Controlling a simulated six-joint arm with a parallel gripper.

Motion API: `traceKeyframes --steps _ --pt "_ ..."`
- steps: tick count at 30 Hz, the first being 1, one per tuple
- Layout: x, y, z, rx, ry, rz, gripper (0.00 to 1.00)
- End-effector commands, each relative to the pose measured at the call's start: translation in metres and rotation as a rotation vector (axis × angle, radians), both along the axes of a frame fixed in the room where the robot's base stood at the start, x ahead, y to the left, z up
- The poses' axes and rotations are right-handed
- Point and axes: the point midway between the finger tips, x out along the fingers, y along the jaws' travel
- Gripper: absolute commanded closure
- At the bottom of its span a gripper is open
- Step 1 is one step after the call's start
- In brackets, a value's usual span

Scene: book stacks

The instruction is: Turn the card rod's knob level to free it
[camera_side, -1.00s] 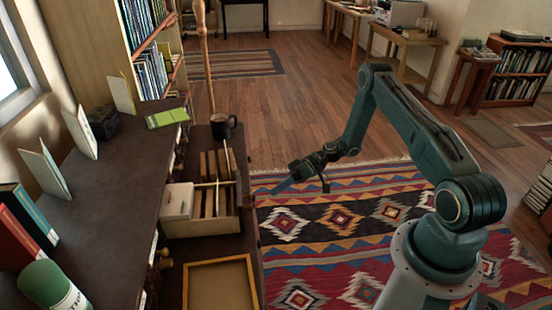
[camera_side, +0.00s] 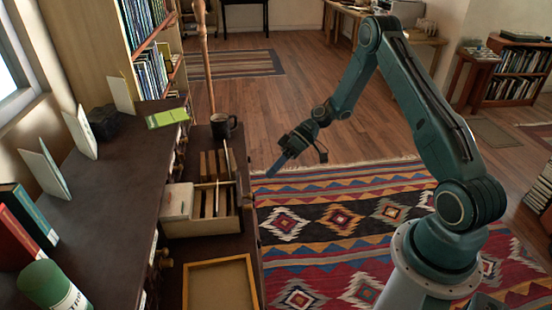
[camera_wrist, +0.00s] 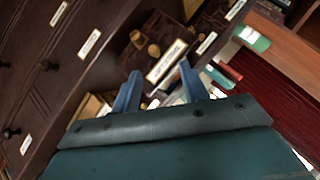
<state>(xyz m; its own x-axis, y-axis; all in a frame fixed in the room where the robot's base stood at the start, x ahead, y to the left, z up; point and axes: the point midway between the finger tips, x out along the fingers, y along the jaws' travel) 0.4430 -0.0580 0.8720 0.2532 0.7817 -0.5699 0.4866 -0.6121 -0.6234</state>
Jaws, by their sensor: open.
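My gripper (camera_side: 276,170) is in the air over the rug, right of the cabinet's lower ledge, with its blue fingers pointing down and left. In the wrist view its two fingers (camera_wrist: 160,84) stand apart with nothing between them. Beyond them, two brass knobs (camera_wrist: 153,50) show on a dark drawer front, above a white label (camera_wrist: 166,62). I cannot tell which knob belongs to the card rod, or whether it is level. In the side view a brass knob (camera_side: 165,264) shows at the cabinet front, clear of my gripper. The rod itself is not distinguishable.
A wooden card box (camera_side: 224,225) with dividers stands on the ledge, near a dark mug (camera_side: 222,127) and an empty wooden tray (camera_side: 219,284). Books, cards and a green roll (camera_side: 50,287) lie on the upper top. The space over the rug (camera_side: 340,220) is free.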

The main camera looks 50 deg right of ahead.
Motion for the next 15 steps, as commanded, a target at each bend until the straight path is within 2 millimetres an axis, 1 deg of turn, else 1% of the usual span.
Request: traceKeyframes --steps 1,15 --pt "0.0 0.002 0.005 -0.013 0.002 0.005 0.56" --pt "-0.004 0.013 0.045 -0.13 0.037 0.023 0.56"
